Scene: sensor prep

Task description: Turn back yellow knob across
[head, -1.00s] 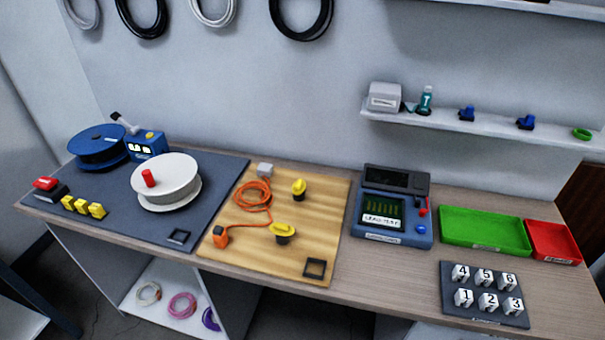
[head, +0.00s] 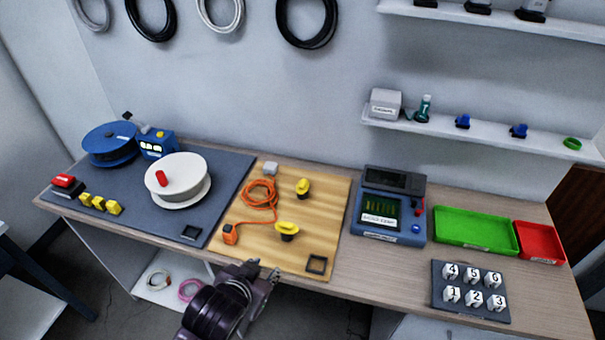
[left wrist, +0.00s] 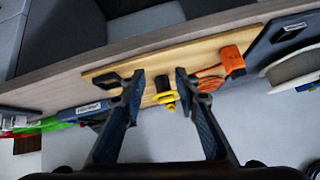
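Two yellow knobs stand on the wooden board (head: 236,240). The front yellow knob (head: 287,227) has its handle lying roughly left to right in the head view. The back yellow knob (head: 303,187) is farther from me, its handle at a different angle. My left gripper (head: 262,268) is open and empty, in front of the board's near edge, short of the front knob. In the left wrist view the open fingers (left wrist: 159,78) frame yellow knob parts (left wrist: 165,98), apart from them; the two knobs overlap there. My right gripper is not in view.
An orange cable (head: 259,193) with an orange block (head: 230,234) lies left of the knobs. A black square frame (head: 316,264) is at the board's front right. A blue tester (head: 388,232) stands right of the board, and a white spool (head: 178,176) to the left.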

